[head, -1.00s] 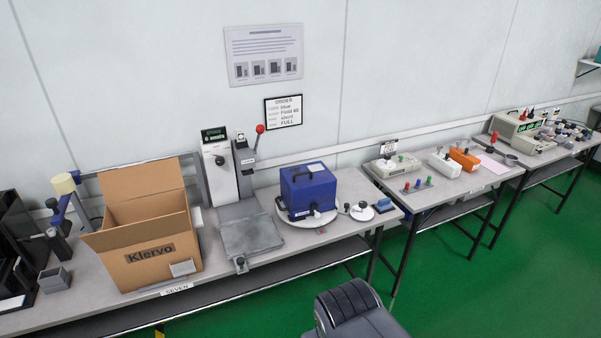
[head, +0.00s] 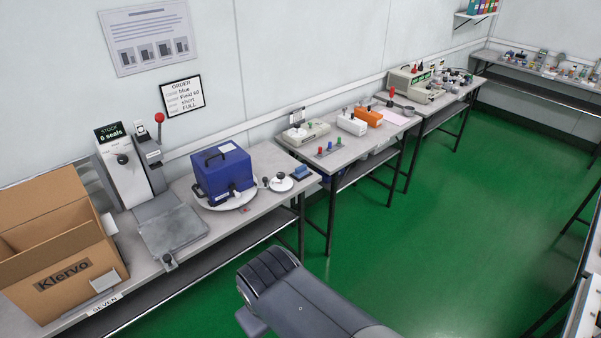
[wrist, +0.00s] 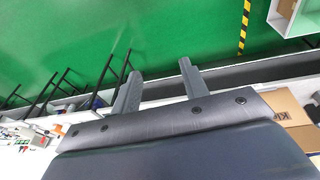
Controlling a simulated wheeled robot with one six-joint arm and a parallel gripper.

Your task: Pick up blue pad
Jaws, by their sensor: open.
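A small blue item (head: 300,172), which looks like the blue pad, lies near the right end of the first bench in the head view. It is too small to make out clearly. It sits just right of a small round white dish (head: 280,184). My gripper (wrist: 160,69) shows in the wrist view with its two grey fingers spread apart and nothing between them. It is over the green floor and bench edge, well apart from the blue item. I cannot make out the blue item in the wrist view.
A large blue case (head: 223,172) stands on a round white plate left of the dish. A grey press (head: 170,228) and an open cardboard box (head: 62,262) stand further left. A second bench (head: 350,150) holds testers. The green floor (head: 400,240) to the right is clear.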

